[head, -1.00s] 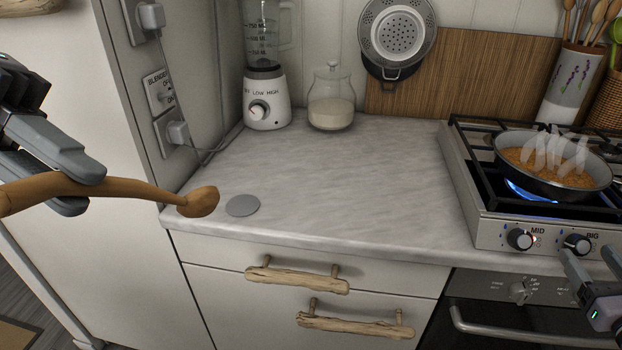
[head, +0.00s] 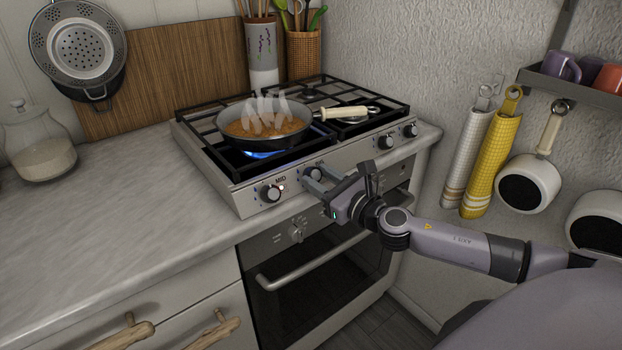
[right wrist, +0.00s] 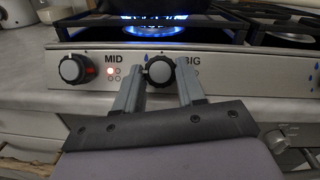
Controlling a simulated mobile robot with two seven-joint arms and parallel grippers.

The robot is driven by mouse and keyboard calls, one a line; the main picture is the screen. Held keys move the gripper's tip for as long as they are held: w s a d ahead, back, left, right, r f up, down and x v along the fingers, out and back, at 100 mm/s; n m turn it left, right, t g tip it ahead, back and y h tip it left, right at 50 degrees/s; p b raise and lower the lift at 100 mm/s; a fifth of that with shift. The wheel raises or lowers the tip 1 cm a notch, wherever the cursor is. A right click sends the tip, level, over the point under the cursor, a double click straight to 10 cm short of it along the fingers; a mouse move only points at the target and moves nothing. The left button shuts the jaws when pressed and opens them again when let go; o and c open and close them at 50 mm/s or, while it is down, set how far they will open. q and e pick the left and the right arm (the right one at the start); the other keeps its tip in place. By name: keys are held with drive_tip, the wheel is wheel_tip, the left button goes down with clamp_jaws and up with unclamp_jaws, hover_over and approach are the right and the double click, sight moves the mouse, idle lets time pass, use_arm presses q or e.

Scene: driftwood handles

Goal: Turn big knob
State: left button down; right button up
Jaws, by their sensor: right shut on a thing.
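The big knob (right wrist: 159,71), black with a grey face, sits on the stove's front panel beside the label BIG in the right wrist view. My right gripper (right wrist: 160,84) has its fingers on either side of this knob and is shut on it. In the head view the right gripper (head: 318,180) reaches the front panel from the right, and the big knob (head: 313,173) is partly covered by it. The MID knob (head: 270,193) is to the left, with a lit indicator next to it. Blue flame burns under the pan (head: 262,128). My left gripper is outside the present views.
The pan of steaming food has its handle (head: 342,113) pointing right over the stove (head: 190,122). The oven handle (head: 310,262) runs below the knobs. A glass jar (head: 37,145) stands at the left on bare counter (head: 120,190). White pans hang on the right wall.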

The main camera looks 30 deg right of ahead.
drive_tip(key=shift+r, duration=0.1)
drive_tip(key=m+h+p, duration=0.1)
drive_tip(key=m, duration=0.1)
drive_tip(key=m+h+p, duration=0.2)
drive_tip(key=shift+a+r+m, duration=0.15)
drive_tip(key=shift+a+m, duration=0.05)
drive_tip(key=shift+m, duration=0.2)
drive_tip(key=m+h+p, duration=0.2)
drive_tip(key=m, duration=0.1)
drive_tip(key=shift+a+m, duration=0.1)
drive_tip(key=shift+m, duration=0.2)
drive_tip(key=shift+a+m+g+h+p, duration=0.1)
drive_tip(key=shift+m+g+h+p, duration=0.45)
drive_tip(key=shift+m, duration=0.65)
drive_tip(key=m+h, duration=0.1)
drive_tip(key=m, duration=0.1)
drive_tip(key=m+g, duration=0.1)
drive_tip(key=m, duration=0.1)
drive_tip(key=shift+w+a+g+h, duration=0.1)
drive_tip(key=shift+g+h, duration=0.15)
drive_tip(key=shift+h, duration=0.1)
drive_tip(key=m+g, duration=0.1)
drive_tip(key=m, duration=0.2)
drive_tip(key=m+g+h, duration=0.1)
drive_tip(key=m+g, duration=0.1)
drive_tip(key=m, duration=0.1)
drive_tip(key=shift+r+m, duration=0.15)
drive_tip(key=shift+m, duration=0.25)
drive_tip(key=o, duration=1)
